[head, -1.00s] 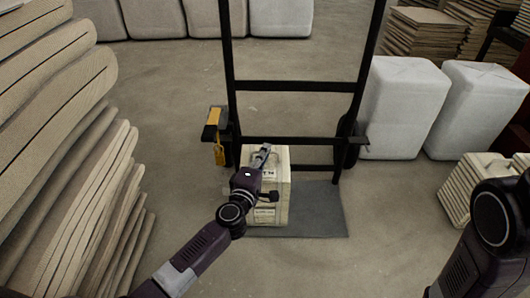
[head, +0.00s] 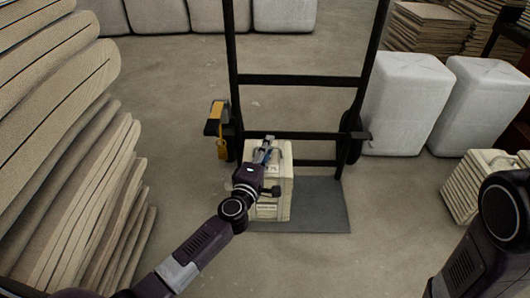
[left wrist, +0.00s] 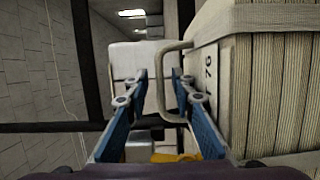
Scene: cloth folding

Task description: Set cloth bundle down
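The cloth bundle (head: 272,208) is a cream, box-shaped stack with a printed label and a carry handle. It sits upright on the grey base plate (head: 325,212) of a black hand truck. In the left wrist view its ribbed side (left wrist: 275,85) fills the right, marked "76", and the handle (left wrist: 163,72) loops out between the finger sides. My left gripper (head: 265,148) is over the bundle's top; its blue fingers stand apart in the left wrist view (left wrist: 159,85), with the handle nearer the right finger. My right gripper is out of view; only that arm shows at the right.
The hand truck frame (head: 300,80) rises behind the bundle, with a yellow item (head: 221,145) at its left. Tall cloth stacks (head: 75,200) stand left, white bales (head: 405,110) right. Another bundle (head: 468,188) lies near my right arm. Floor between is clear.

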